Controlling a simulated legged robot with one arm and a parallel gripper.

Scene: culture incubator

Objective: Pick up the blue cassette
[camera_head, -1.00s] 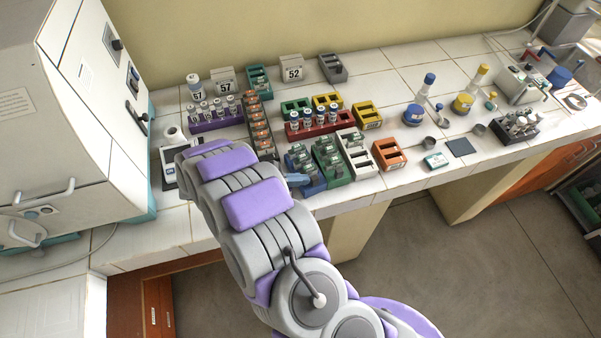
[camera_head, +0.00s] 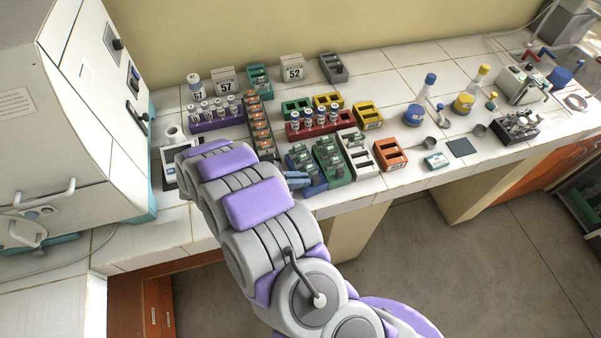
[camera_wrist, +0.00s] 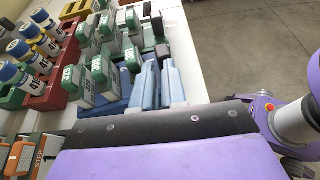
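The blue cassette (camera_head: 312,188) is a low blue rack near the front edge of the counter, carrying grey-green blocks with green labels. It also shows in the wrist view (camera_wrist: 117,107), partly hidden by the blocks and my wrist. My gripper (camera_head: 298,180) shows as two pale blue fingers at the left front side of the cassette. In the wrist view my gripper (camera_wrist: 159,75) has its fingers a little apart, next to the cassette's right side. I see nothing clearly held; contact with the cassette cannot be told.
A green rack (camera_head: 341,181) stands close beside the cassette, with white (camera_head: 366,172) and orange (camera_head: 390,166) racks further right. A red rack (camera_head: 346,120) with several vials is behind. An orange-labelled rack (camera_head: 270,157) stands to the left. Floor is open in front.

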